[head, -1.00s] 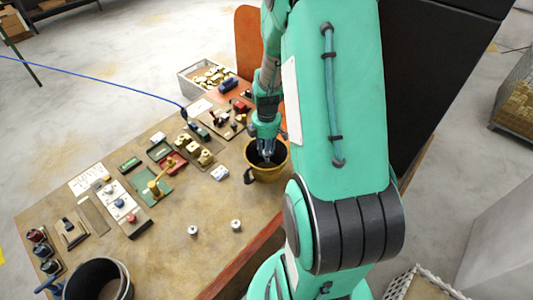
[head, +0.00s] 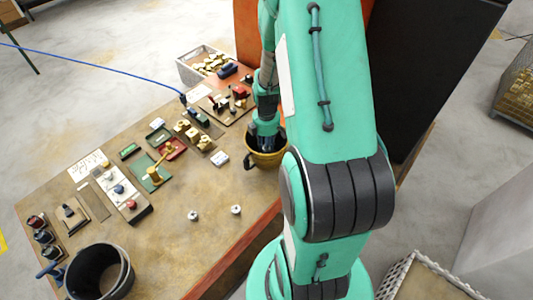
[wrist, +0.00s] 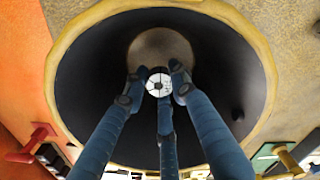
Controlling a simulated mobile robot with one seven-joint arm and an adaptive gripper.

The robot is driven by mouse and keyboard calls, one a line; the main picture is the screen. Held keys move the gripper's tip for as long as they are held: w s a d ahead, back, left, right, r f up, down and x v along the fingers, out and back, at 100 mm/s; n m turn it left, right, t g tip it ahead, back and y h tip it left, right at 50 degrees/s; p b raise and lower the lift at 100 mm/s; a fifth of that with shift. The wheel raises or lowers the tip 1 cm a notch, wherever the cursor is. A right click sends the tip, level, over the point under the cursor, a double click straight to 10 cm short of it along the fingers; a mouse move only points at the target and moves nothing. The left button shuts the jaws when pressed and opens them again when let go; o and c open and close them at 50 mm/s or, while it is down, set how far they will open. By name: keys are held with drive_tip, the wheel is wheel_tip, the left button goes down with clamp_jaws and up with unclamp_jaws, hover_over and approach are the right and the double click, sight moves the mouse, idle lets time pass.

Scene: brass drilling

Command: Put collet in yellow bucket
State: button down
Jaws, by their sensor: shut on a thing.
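The yellow bucket (head: 266,159) stands at the right edge of the table, with a dark inside and a yellow rim; in the wrist view its rim (wrist: 264,60) rings most of the picture. My gripper (wrist: 156,88) points down into the bucket, its blue fingers inside the rim. It is shut on the collet (wrist: 158,82), a small pale round piece with dark radial slits, held at the fingertips over the bucket's lighter bottom. I cannot tell whether it touches the bottom. In the head view the fingertips and collet are hidden by the bucket.
Two small silvery pieces (head: 193,215) (head: 236,209) stand on the bare front of the table (head: 165,240). A black bucket (head: 98,272) is at the near left. Trays of brass parts (head: 191,134) lie left of the yellow bucket.

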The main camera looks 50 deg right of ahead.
drive_tip(key=shift+f+b, duration=0.3)
drive_tip(key=shift+f, duration=1.55)
drive_tip(key=shift+f, duration=0.15)
drive_tip(key=c, duration=1.4)
unclamp_jaws()
wheel_tip(320, 180, up, 12)
drive_tip(key=shift+r+p, duration=0.2)
drive_tip(key=shift+p, duration=0.75)
